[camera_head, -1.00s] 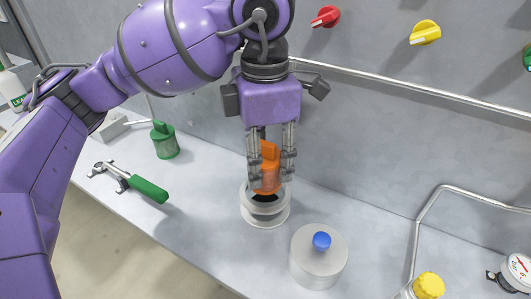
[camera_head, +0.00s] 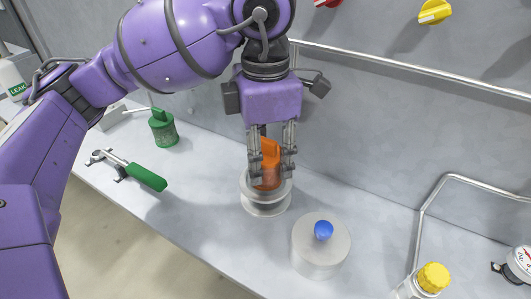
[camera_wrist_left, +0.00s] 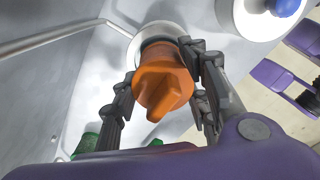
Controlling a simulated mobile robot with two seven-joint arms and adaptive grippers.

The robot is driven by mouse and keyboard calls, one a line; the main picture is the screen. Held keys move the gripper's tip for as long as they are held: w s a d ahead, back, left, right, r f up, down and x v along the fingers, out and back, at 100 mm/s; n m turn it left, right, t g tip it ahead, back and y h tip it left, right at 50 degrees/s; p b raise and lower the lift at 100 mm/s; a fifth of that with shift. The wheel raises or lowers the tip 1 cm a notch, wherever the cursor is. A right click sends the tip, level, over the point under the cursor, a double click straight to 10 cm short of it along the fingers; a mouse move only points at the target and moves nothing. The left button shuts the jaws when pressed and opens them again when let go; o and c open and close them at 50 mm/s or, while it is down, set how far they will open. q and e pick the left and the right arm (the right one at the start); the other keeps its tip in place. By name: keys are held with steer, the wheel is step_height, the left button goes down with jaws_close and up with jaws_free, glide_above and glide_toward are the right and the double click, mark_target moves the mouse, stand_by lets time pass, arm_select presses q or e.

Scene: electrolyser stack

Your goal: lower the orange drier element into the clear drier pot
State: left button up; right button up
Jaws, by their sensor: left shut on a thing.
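The orange drier element (camera_head: 269,163) is upright between the fingers of my left gripper (camera_head: 270,172), which is shut on it. The drier pot (camera_head: 266,206) stands on the bench directly below, and the lower end of the element is at or inside its mouth. How deep it sits is hidden by the fingers and rim. In the left wrist view the element (camera_wrist_left: 162,86) fills the space between the fingers (camera_wrist_left: 162,95), with the pot's pale rim (camera_wrist_left: 158,30) behind it. My right gripper is not in view.
A round grey lid with a blue knob (camera_head: 323,231) stands right of the pot. A yellow-capped bottle (camera_head: 433,277), gauge (camera_head: 520,263) and pipe (camera_head: 430,200) are right.

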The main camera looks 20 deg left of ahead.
arm_select(q)
steer(key=shift+f+b, duration=0.6)
steer(key=shift+f, duration=0.35)
stand_by(0.3)
steer(key=o, duration=1.3)
steer(key=shift+r, duration=0.15)
step_height(320, 180, up, 12)
steer(key=shift+f, duration=0.1)
steer(key=shift+f, duration=0.1)
